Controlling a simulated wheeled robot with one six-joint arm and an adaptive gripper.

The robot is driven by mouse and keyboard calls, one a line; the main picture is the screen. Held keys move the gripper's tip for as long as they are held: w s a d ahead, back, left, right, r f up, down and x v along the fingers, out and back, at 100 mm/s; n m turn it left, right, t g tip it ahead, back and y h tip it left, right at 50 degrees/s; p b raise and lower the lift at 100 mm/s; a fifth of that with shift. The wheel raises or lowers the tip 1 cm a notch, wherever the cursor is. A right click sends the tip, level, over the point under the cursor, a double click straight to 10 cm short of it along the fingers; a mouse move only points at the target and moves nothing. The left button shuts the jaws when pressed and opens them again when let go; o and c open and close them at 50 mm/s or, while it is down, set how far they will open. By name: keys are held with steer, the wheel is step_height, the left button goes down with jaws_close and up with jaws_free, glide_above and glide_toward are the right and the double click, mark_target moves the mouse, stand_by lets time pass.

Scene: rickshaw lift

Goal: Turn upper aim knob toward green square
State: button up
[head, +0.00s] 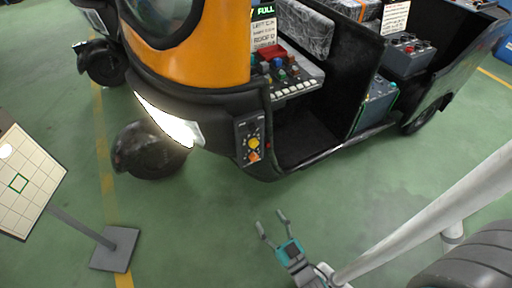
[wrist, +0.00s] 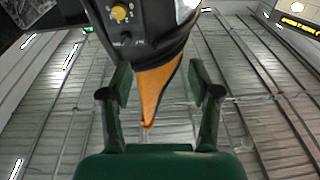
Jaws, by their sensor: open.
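The dark aim panel (head: 249,138) is on the rickshaw's front corner beside the lit headlamp. It carries a yellow upper knob (head: 253,143) and an orange lower knob (head: 253,156). The yellow knob also shows at the top of the wrist view (wrist: 119,13). The green square (head: 18,183) is an outline on a pale gridded board at the far left, with a bright spot (head: 5,151) up and left of it. My gripper (head: 271,221) is open and empty, below the panel and apart from it. In the wrist view its fingers (wrist: 160,80) frame an orange pointed shape.
The board's post stands on a grey base plate (head: 115,249). The rickshaw's front wheel (head: 150,150) is left of the panel, and its open cab with a button console (head: 285,77) is to the right. Green floor (head: 200,220) is clear between board and gripper.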

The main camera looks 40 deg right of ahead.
mark_target(255, 145)
steer(key=w+d+f+t+h, duration=0.1)
steer(key=w+d+t+h, duration=0.15)
steer(key=w+d, duration=1.05)
steer(key=shift+y, duration=0.35)
steer(key=x, duration=1)
steer(key=shift+w+r, duration=0.1)
steer(key=shift+c, duration=0.3)
steer(key=c, duration=1.1)
